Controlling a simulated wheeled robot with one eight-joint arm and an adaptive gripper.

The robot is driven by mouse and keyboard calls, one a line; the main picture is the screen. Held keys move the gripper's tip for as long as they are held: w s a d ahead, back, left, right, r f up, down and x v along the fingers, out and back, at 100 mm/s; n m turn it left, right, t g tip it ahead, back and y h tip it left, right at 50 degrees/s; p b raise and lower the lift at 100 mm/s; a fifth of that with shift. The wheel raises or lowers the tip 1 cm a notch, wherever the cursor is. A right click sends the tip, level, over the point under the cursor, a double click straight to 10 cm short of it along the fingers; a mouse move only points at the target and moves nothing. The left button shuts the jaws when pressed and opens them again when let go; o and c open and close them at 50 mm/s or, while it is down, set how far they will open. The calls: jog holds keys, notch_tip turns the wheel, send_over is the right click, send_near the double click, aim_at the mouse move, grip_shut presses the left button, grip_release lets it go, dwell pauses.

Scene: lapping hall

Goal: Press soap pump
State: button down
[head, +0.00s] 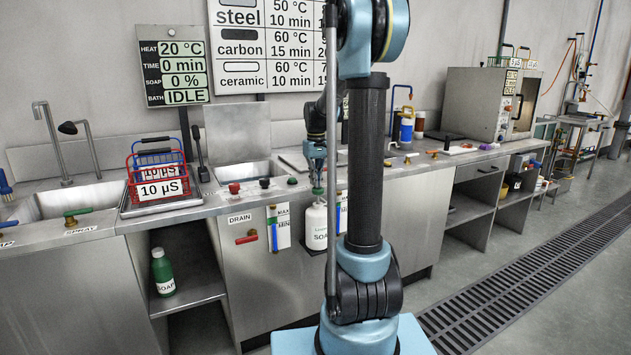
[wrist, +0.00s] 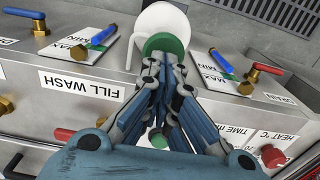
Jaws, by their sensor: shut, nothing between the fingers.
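The soap pump is a white bottle (head: 316,226) with a green top (head: 318,190), mounted on the front of the steel counter. In the wrist view, its green top (wrist: 164,43) shows just beyond my fingertips, with the white bottle (wrist: 160,20) behind it. My gripper (head: 317,181) is shut and empty, pointing down directly over the green top. In the wrist view, my closed fingertips (wrist: 163,58) overlap the edge of the green top. I cannot tell whether they touch it. My arm hides part of the area right of the bottle.
Red, black and green knobs (head: 264,183) line the counter edge left of the pump. A basket (head: 157,163) stands on the counter at left. A green soap bottle (head: 163,273) stands on the shelf below.

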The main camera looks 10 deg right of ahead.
jog(key=shift+f, duration=1.4)
jog(key=shift+r, duration=0.15)
notch_tip(320, 180, up, 14)
dwell(0.5)
